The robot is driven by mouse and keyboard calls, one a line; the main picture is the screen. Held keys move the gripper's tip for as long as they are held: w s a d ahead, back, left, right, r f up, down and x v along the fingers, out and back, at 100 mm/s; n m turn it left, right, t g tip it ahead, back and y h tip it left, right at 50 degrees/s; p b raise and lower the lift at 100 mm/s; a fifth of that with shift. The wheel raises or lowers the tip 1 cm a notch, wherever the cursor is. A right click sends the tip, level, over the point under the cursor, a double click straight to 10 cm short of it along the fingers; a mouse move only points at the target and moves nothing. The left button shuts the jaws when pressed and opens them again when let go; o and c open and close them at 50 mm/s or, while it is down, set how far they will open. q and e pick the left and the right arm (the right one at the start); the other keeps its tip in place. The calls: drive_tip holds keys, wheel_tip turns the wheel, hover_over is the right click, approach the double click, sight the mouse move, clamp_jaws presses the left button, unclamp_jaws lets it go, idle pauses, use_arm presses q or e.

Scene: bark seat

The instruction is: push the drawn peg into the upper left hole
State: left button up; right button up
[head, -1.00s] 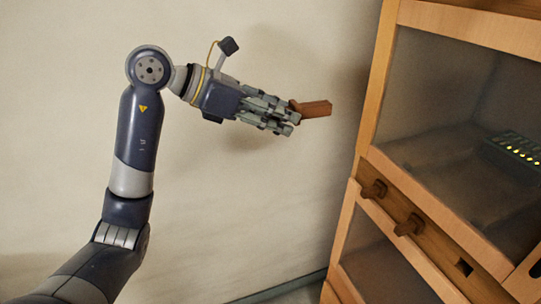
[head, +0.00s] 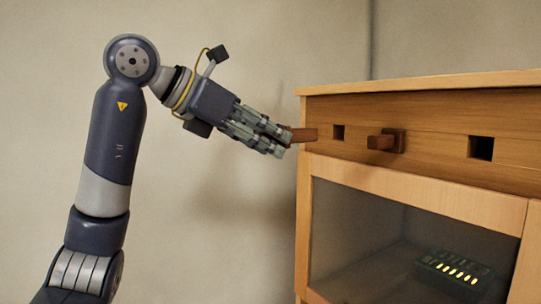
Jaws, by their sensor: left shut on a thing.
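My left gripper (head: 283,141) is shut on a reddish-brown wooden peg (head: 304,135). The peg's free end sticks out to the right, in front of the left end of the cabinet's upper board (head: 435,146). A dark square hole, the upper left hole (head: 339,132), shows just right of the peg's end, with a small gap between them in the picture. The fingers hide the peg's other end. How far the peg is from the board in depth I cannot tell. My right gripper is not in view.
Another brown peg (head: 386,141) with a square collar sticks out of the upper board. A second dark hole (head: 481,148) is farther right. Below is a glass-fronted compartment (head: 380,235) with a dark box (head: 455,268) with lit yellow marks. The wall left of the cabinet is bare.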

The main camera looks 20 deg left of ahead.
sight(304, 136)
use_arm(q)
drive_tip(key=shift+w+d+p, duration=0.35)
drive_tip(key=shift+w+d, duration=0.3)
drive_tip(key=shift+w, duration=0.2)
drive_tip(key=shift+w+d+p, duration=0.35)
drive_tip(key=shift+w+d, duration=0.3)
drive_tip(key=shift+w, duration=0.3)
drive_tip(key=shift+w+d, duration=0.15)
drive_tip(key=shift+w+d+p, duration=0.25)
drive_tip(key=shift+w+p, duration=0.05)
drive_tip(key=shift+p, duration=0.05)
drive_tip(key=shift+w+d+p, duration=0.9)
drive_tip(key=shift+w+d, duration=0.05)
drive_tip(key=shift+w, duration=0.25)
drive_tip(key=shift+w+d+p, duration=0.2)
drive_tip(key=shift+w+p, duration=0.05)
drive_tip(key=shift+p, duration=0.1)
idle(0.9)
drive_tip(key=shift+w+d+p, duration=0.55)
drive_tip(key=shift+w+d, duration=0.15)
drive_tip(key=shift+w, duration=0.2)
drive_tip(key=shift+w+d+p, duration=0.5)
drive_tip(key=shift+w+d, duration=0.15)
drive_tip(key=shift+w, duration=0.2)
idle(0.4)
